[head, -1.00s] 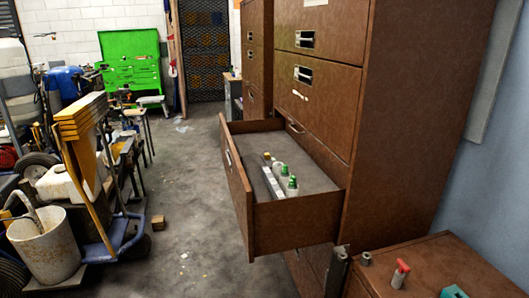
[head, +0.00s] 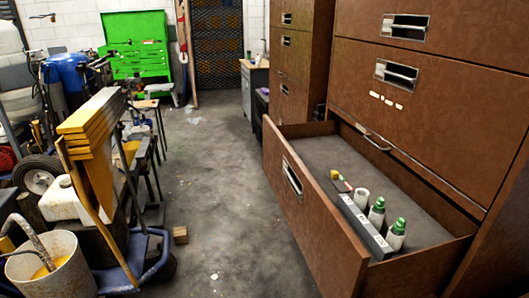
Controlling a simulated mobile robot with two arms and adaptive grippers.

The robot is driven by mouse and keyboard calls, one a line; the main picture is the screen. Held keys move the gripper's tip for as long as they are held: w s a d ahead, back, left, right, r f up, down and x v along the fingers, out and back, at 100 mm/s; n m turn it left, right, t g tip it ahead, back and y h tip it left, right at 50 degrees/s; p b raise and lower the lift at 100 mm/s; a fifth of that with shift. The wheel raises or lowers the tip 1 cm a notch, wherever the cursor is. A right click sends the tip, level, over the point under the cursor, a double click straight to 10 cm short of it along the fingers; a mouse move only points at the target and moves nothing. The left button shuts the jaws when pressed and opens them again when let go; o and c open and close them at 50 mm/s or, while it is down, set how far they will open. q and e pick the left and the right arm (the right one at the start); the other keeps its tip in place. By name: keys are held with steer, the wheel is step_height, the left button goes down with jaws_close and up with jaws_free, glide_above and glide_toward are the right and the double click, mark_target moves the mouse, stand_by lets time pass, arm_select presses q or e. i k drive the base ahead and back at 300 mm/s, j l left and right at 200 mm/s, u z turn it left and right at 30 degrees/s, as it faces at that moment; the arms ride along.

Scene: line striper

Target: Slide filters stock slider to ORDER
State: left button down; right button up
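An open brown drawer (head: 283,208) juts out from a tall brown cabinet. Inside it lies a long grey bar (head: 366,228) with small pale marks along its top, which may be the stock slider; its setting and any ORDER wording are too small to read. Beside the bar stand two white bottles with green caps (head: 377,211) (head: 396,235) and a white cylinder (head: 361,198). A small yellow-topped item (head: 336,175) lies at the bar's far end. Neither of my grippers is in view.
A row of small white tags (head: 385,100) is on the cabinet front above the drawer. A cart with yellow boards (head: 93,112) and a bucket (head: 50,278) stand at left. A small wooden block (head: 180,235) lies on the floor. The aisle floor (head: 225,190) between is mostly clear.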

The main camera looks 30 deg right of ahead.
mark_target(335, 174)
steer(key=i+z, duration=0.2)
steer(key=i, duration=0.35)
steer(key=i+j+z, duration=0.25)
steer(key=i, duration=0.3)
steer(key=i+j+z, duration=0.2)
steer(key=i, duration=0.35)
steer(key=i+z, duration=0.3)
steer(key=z, duration=0.15)
steer(key=i+z, duration=0.25)
steer(key=z, duration=0.15)
steer(key=i+j+z, duration=0.25)
steer(key=z, duration=0.2)
steer(key=i+j+z, duration=0.25)
steer(key=z, duration=0.15)
steer(key=i+j+z, duration=0.15)
steer(key=j+z, duration=0.3)
steer(key=i+j+z, duration=0.2)
steer(key=j, duration=0.25)
steer(key=j+z, duration=0.2)
steer(key=j, duration=0.3)
steer(key=i+j+z, duration=0.2)
steer(key=j, duration=0.3)
steer(key=k, duration=0.05)
